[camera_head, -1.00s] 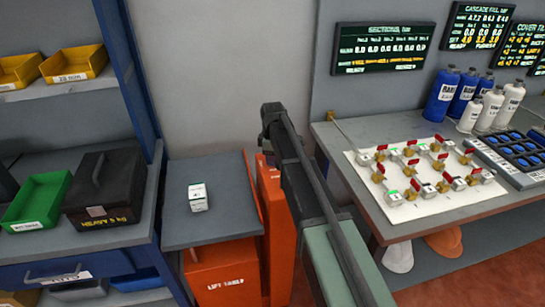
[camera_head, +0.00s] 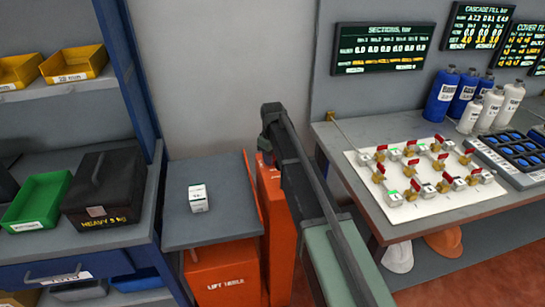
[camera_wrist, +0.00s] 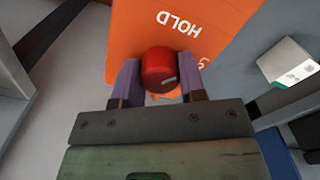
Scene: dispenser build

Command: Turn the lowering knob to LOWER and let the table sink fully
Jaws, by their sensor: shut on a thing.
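The red knob (camera_wrist: 160,66) sits on an orange panel (camera_wrist: 225,20) in the wrist view. Its pale mark points to the lower right of that picture. The word HOLD reads upside down above it; other lettering is partly hidden. My gripper (camera_wrist: 160,80) has its two purple fingers shut on the knob, one on each side. In the head view my arm hides the knob and fingers. The lift table (camera_head: 180,232) has a grey top and orange body, low between shelf and bench. A small white box (camera_head: 199,199) stands on it and also shows in the wrist view (camera_wrist: 288,62).
A blue-framed shelf (camera_head: 130,80) with a black case (camera_head: 100,190) and bins stands close on the left. A bench (camera_head: 345,150) with valves and bottles stands on the right. The table top is clear around the box.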

